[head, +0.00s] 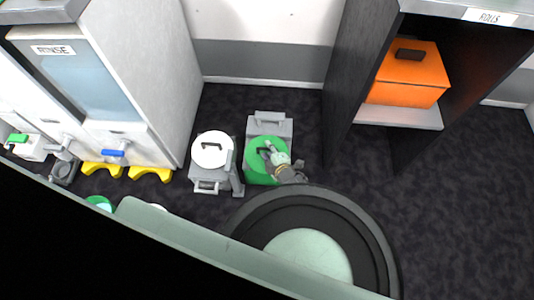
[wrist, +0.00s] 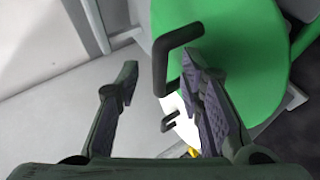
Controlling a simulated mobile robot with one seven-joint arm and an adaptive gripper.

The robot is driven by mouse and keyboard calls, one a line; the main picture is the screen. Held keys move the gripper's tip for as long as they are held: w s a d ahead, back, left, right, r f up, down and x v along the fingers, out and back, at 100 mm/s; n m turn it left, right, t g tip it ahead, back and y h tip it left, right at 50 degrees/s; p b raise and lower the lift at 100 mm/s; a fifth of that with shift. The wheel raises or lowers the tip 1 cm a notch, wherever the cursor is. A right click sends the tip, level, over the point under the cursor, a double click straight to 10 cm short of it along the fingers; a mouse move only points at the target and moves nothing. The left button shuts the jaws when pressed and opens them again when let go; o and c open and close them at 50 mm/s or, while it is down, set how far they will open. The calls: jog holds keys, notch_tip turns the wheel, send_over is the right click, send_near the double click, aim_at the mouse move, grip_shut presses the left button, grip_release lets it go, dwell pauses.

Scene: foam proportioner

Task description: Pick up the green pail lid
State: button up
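The green pail lid (head: 254,169) is a round green disc on the pail at the middle of the head view. It fills the upper right of the wrist view (wrist: 245,60). Its bent black handle (wrist: 160,68) shows between my fingertips, closer to the right finger in the wrist view. My gripper (wrist: 158,80) is open, with the fingers apart and nothing clasped. In the head view my gripper (head: 269,151) is over the lid and covers part of it. I cannot tell whether a finger touches the handle.
A white-lidded pail (head: 211,151) on a grey stand is just left of the green one. A dark shelf unit (head: 352,90) with an orange box (head: 409,80) stands to the right. A grey cabinet (head: 145,75) stands at left. Dark floor (head: 450,200) is clear at right.

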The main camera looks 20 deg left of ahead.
jog(key=shift+w, duration=0.1)
grip_shut()
dwell(0.4)
